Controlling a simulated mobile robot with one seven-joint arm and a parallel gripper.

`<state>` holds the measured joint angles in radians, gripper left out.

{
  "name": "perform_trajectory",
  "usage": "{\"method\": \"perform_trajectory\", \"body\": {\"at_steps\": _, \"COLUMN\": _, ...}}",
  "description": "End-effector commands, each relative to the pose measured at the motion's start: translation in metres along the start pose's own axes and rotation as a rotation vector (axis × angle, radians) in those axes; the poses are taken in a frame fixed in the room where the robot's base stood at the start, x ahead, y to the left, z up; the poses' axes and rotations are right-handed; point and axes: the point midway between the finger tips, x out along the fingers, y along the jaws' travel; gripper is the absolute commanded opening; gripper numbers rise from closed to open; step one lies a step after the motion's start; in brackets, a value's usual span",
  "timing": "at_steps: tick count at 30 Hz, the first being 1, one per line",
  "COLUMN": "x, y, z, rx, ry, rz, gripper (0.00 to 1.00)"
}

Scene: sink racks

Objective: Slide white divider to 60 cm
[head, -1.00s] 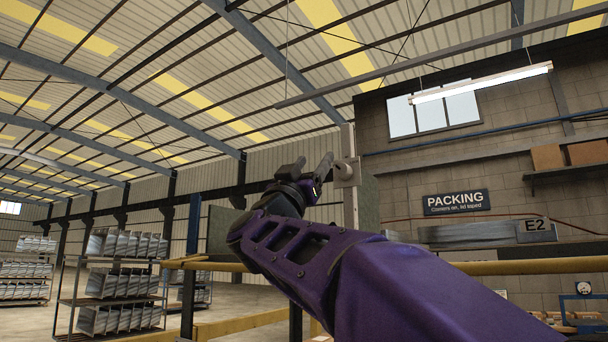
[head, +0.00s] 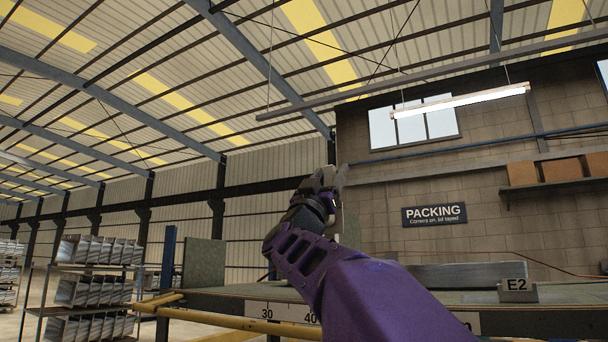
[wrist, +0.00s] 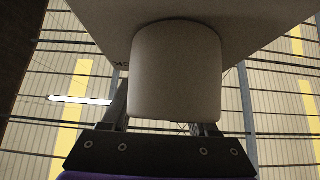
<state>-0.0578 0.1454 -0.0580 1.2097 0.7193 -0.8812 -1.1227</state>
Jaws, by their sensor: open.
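In the wrist view a pale rounded knob (wrist: 176,75) fills the space in front of my open gripper (wrist: 166,126). The fingers show on both sides of the knob, partly hidden by it; contact cannot be told. The knob stands out from a flat pale plate, the white divider (wrist: 180,12). In the head view the divider is almost wholly hidden behind my gripper. A number scale (head: 288,314) on the bench front shows 30 and 40; my arm covers the part right of 40.
A grey-green upright panel (head: 203,265) stands at the bench's left. A yellow rail (head: 240,312) runs along the front. An E2 block (head: 517,286) and a long grey bar (head: 460,274) lie on the right. Loaded racks (head: 90,285) stand at left.

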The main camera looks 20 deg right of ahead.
Motion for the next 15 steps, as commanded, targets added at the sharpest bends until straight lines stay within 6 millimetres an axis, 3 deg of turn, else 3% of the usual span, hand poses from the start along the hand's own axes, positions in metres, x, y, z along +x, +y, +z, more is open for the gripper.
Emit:
{"method": "perform_trajectory", "body": {"at_steps": 12, "x": 0.0077, "y": -0.0004, "z": 0.0007, "rx": 0.000, "ry": 0.000, "rz": -0.001, "gripper": 0.60}}
{"method": "perform_trajectory", "body": {"at_steps": 15, "x": 0.0076, "y": -0.0004, "z": 0.0006, "rx": 0.000, "ry": 0.000, "rz": -0.001, "gripper": 0.46}}
